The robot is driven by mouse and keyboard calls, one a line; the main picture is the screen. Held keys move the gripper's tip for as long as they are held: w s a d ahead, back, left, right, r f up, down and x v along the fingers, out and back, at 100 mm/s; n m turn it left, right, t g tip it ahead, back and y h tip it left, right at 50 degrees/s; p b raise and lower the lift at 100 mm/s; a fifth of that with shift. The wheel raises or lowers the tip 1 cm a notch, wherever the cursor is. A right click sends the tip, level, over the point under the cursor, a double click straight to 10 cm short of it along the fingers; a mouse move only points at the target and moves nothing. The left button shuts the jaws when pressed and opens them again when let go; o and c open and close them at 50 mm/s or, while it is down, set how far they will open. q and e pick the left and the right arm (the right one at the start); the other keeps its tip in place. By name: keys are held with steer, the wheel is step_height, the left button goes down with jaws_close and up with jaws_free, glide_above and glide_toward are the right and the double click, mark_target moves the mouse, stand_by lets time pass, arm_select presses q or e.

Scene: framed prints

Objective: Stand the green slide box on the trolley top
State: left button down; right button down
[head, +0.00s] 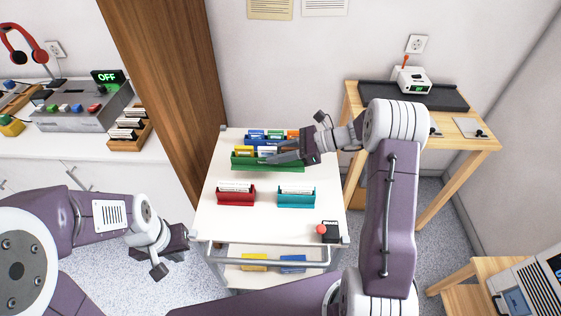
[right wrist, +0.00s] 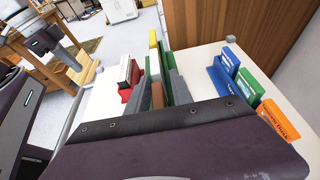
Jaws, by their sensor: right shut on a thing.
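My right gripper (head: 284,156) reaches in from the right and is shut on the green box. In the right wrist view green walls (right wrist: 165,58) show by the grey fingers (right wrist: 164,84). The box looks upright; whether its base touches the top cannot be told. My left gripper (head: 171,252) hangs low, left of the trolley and away from the box; its finger gap is unclear.
Close behind stands a blue holder (right wrist: 222,80) with blue, green and orange boxes. A red box (head: 236,194) and a teal box (head: 296,197) stand in front. A black block with a red knob (head: 321,229) sits at the front right corner. The front middle is bare.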

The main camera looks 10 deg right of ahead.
steer(key=w+d+f, duration=0.2)
steer(key=w, duration=0.1)
steer(key=shift+d+f, duration=0.1)
steer(key=shift+d, duration=0.05)
step_height(320, 180, down, 4)
steer(key=shift+f+b, duration=0.1)
steer(key=shift+b, duration=0.5)
steer(key=c, duration=1.1)
jaws_free()
